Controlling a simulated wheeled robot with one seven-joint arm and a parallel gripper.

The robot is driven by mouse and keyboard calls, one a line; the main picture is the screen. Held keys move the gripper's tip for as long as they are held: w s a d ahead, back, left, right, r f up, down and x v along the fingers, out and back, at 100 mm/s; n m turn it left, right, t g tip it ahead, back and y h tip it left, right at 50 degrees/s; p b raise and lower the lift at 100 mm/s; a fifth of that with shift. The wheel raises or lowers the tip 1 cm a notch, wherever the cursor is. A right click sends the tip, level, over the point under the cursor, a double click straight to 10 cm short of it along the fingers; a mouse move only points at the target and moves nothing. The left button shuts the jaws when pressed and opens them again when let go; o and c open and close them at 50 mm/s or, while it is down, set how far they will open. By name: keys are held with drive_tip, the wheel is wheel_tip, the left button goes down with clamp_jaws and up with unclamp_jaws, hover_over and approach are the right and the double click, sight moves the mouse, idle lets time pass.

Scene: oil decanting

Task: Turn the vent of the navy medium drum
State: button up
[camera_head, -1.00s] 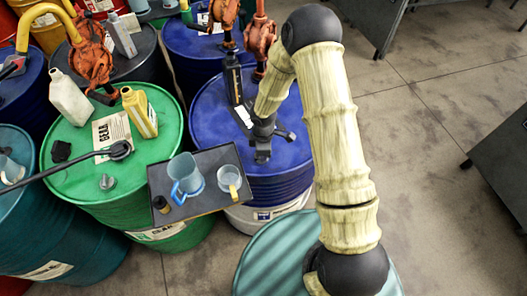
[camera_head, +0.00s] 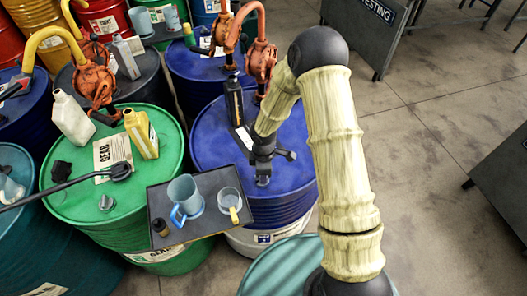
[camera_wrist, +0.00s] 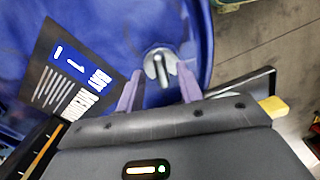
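The navy medium drum (camera_head: 212,145) stands in the middle of the head view, its blue lid facing up. Its vent is a small grey metal fitting with a lever (camera_wrist: 161,68) near the lid's front edge; it also shows small in the head view (camera_head: 263,181). My gripper (camera_wrist: 160,80) is open above the lid, pointing down at the vent. In the wrist view its two purple-grey fingers lie either side of the vent, with gaps showing. I cannot tell how far above the vent the fingertips are. A label card (camera_wrist: 72,75) lies on the lid.
A tray (camera_head: 160,206) with a blue jug (camera_head: 184,192) and a measuring cup (camera_head: 230,201) juts out left of the gripper. A dark bottle (camera_head: 233,100) and orange pumps (camera_head: 260,62) stand behind. A green drum (camera_head: 75,200) is at left; open floor is at right.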

wheel_tip(320, 180, up, 16)
drive_tip(key=shift+b, duration=0.45)
idle(0.4)
drive_tip(key=s+d+r+m+t, duration=0.1)
drive_tip(key=s+d+r+m, duration=0.2)
drive_tip(key=s+d+m, duration=0.3)
drive_tip(key=s+d+r+m+t, duration=0.1)
drive_tip(key=s+d+r+m, duration=0.2)
drive_tip(key=s+d+m, duration=0.3)
drive_tip(key=d+m, duration=0.1)
drive_tip(key=m, duration=0.4)
drive_tip(key=shift+s+m+t, duration=0.2)
drive_tip(key=shift+m+t, duration=0.1)
drive_tip(key=shift+m, duration=0.1)
